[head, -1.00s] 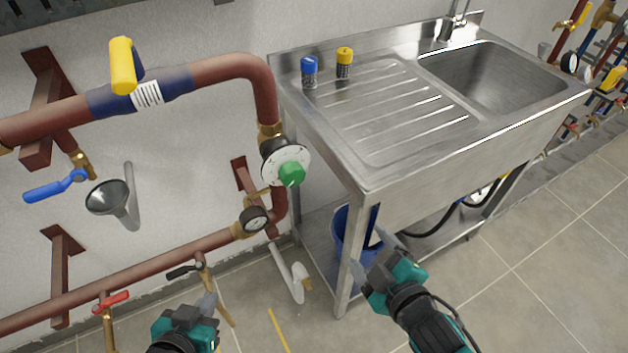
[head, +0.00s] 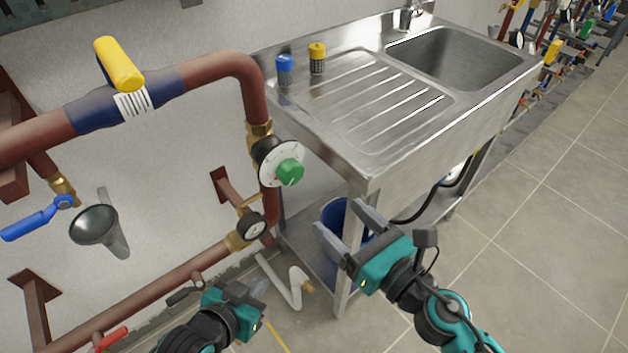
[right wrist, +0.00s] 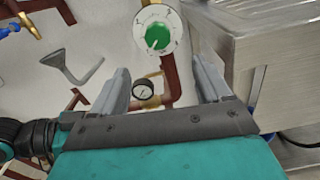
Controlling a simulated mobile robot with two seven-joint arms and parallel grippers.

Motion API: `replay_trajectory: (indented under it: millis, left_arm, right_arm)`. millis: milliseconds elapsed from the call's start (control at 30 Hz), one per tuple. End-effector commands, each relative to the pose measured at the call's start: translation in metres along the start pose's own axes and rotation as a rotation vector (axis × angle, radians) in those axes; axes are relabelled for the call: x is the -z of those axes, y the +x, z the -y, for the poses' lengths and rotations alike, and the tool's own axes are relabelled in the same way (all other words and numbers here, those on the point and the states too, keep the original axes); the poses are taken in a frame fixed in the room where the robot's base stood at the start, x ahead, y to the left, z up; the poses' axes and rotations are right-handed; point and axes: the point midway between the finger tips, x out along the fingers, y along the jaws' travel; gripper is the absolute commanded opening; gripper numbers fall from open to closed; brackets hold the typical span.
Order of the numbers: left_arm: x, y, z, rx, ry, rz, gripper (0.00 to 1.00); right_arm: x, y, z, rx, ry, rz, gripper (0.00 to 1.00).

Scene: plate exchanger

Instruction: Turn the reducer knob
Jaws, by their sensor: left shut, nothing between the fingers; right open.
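The reducer knob (head: 290,171) is green and sits on a white round dial (head: 268,172) on the red-brown pipe. It also shows in the right wrist view as a green knob (right wrist: 158,37), above the gap between the fingers. My right gripper (head: 346,226) is open and empty, below and to the right of the knob, in front of the sink's leg; it is apart from the knob. My left gripper (head: 262,287) is shut and empty, low in the head view, well below the knob and near the lower pipe.
A steel sink (head: 345,115) stands right of the knob, with blue (head: 285,71) and yellow (head: 318,58) capped containers on top. A pressure gauge (head: 251,228) is below the knob. A yellow valve handle (head: 119,64) and a funnel (head: 94,225) are to the left.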

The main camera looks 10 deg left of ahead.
Motion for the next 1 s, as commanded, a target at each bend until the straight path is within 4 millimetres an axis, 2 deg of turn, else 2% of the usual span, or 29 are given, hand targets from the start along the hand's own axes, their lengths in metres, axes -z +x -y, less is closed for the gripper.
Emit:
replay_trajectory:
  millis: [100,267,467,700,833,1000]
  left_arm:
    - [0.0,0.0,-0.001,-0.001,0.0,-0.001,0.0]
    - [0.002,-0.001,-0.001,-0.002,0.0,-0.002,0.0]
    - [0.007,-0.003,0.0,0.0,0.002,-0.011,0.0]
    - [0.003,-0.001,0.001,0.003,0.002,-0.009,0.0]
    - [0.0,0.0,0.001,0.003,-0.001,-0.004,0.0]
    - [-0.002,0.001,0.0,0.002,-0.003,0.005,0.0]
  right_arm:
    - [0.001,0.003,-0.004,-0.024,-0.083,-0.006,0.77]
    - [0.0,0.015,-0.005,-0.028,-0.098,-0.005,0.77]
    - [-0.001,0.053,-0.006,-0.027,-0.095,-0.004,0.77]
    - [0.002,0.101,-0.007,-0.027,-0.092,-0.005,0.77]
    - [0.003,0.118,-0.007,-0.027,-0.093,-0.006,0.77]
    - [0.002,0.13,-0.007,-0.027,-0.093,-0.006,0.77]
